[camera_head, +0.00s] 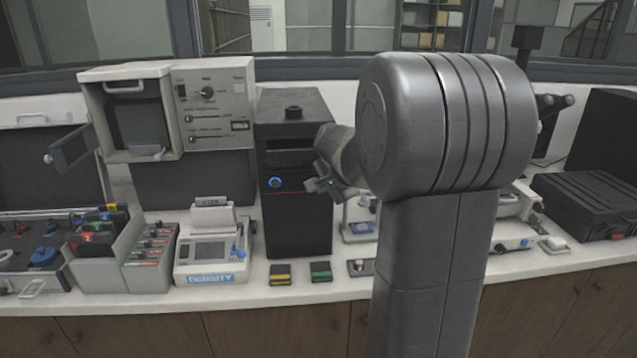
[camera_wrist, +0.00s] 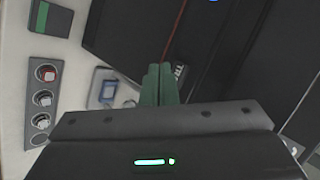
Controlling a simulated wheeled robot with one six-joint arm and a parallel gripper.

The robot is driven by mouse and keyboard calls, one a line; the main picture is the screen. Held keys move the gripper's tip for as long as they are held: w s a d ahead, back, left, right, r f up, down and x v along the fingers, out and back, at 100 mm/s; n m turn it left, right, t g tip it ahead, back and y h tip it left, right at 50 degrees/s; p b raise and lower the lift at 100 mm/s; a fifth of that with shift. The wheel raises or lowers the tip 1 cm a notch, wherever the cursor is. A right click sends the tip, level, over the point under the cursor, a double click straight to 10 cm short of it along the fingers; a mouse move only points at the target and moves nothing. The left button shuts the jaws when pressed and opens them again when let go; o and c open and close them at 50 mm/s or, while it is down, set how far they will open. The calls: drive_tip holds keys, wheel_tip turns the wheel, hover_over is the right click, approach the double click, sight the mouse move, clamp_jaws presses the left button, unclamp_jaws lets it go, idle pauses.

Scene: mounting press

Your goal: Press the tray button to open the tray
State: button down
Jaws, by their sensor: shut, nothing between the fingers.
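The black tower-shaped machine (camera_head: 284,226), seemingly the mounting press, stands on the counter left of my arm. A round blue button or knob (camera_head: 275,182) sits on its front, below a dark recess (camera_head: 290,150). A thin red line runs across the front. I cannot tell for certain which part is the tray button. My gripper (camera_head: 311,186) is in front of the machine's right side, right of the blue button. In the wrist view my gripper (camera_wrist: 158,72) is shut and empty, its fingers close to the machine's dark front (camera_wrist: 130,30). Contact cannot be told.
Small green and yellow-marked boxes (camera_head: 321,272) lie on the counter before the machine. A density meter (camera_head: 212,250) and grey bins (camera_head: 105,245) stand left. A white-grey cabinet device (camera_head: 210,105) stands behind them. A black case (camera_head: 590,205) lies at right.

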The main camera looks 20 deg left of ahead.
drive_tip(key=s+d, duration=0.1)
drive_tip(key=s, duration=0.1)
drive_tip(key=s+d, duration=0.1)
drive_tip(key=shift+s+d, duration=0.2)
drive_tip(key=shift+s, duration=0.2)
drive_tip(key=shift+d+b, duration=0.1)
drive_tip(key=shift+b, duration=0.2)
idle(0.4)
